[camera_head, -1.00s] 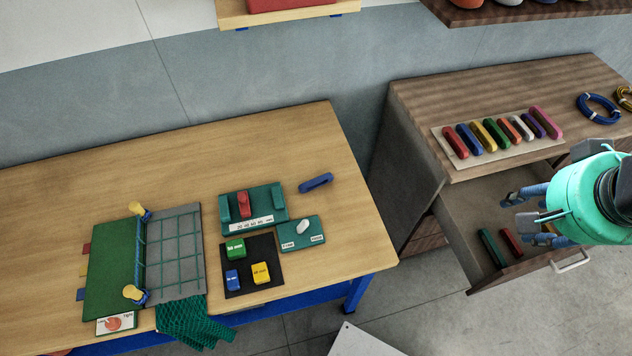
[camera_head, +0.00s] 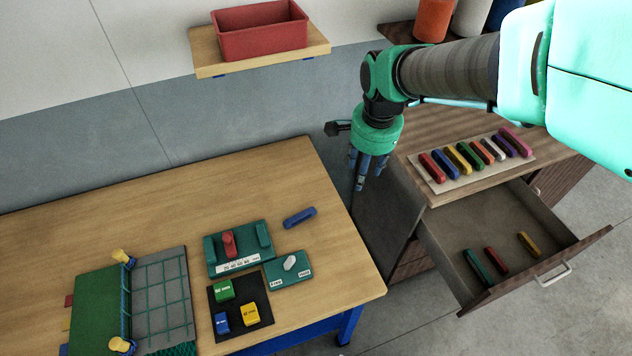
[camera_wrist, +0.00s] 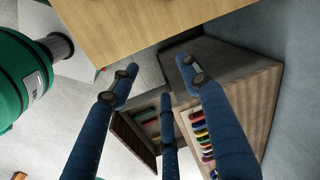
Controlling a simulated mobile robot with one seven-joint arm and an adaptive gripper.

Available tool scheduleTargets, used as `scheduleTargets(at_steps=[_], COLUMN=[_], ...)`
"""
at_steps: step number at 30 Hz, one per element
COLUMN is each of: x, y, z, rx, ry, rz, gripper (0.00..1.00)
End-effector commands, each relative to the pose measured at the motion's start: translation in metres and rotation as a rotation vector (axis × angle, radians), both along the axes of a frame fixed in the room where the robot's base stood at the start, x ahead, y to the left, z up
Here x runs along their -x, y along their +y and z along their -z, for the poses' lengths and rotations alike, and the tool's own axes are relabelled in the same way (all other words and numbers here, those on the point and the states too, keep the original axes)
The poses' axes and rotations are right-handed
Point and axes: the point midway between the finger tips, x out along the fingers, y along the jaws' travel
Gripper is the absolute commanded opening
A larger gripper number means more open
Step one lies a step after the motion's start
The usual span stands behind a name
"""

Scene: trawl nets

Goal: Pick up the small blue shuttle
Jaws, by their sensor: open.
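A small blue shuttle (camera_head: 299,217) lies on the wooden table near its right edge, beside the green gauge block with the red knob (camera_head: 228,243). Another blue shuttle (camera_head: 445,160) lies in the row of coloured shuttles on the cabinet top. My gripper (camera_head: 366,182) hangs in the air between table and cabinet, right of and above the shuttle on the table, touching nothing. Its blue fingers (camera_wrist: 158,75) are spread and empty in the wrist view. The shuttle on the table cannot be made out in the wrist view.
An open drawer (camera_head: 505,220) holds green, red and yellow shuttles. The table also bears a netting board (camera_head: 165,290), a black mat with coloured blocks (camera_head: 262,305) and a green block with a white knob (camera_head: 275,277). A red bin (camera_head: 260,35) stands on the wall shelf.

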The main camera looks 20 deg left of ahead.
Motion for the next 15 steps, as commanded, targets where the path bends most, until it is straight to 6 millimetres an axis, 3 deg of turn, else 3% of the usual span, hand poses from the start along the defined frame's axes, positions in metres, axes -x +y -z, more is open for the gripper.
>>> scheduleTargets(at_steps=[3,9,15], x=[0.002,0.014,0.027], y=[0.044,0.109,0.151], z=[0.029,0.080,0.115], rx=[0.014,0.040,0.061], ry=[0.036,0.084,0.110], rz=[0.030,0.093,0.140], gripper=[0.47,0.47,0.47])
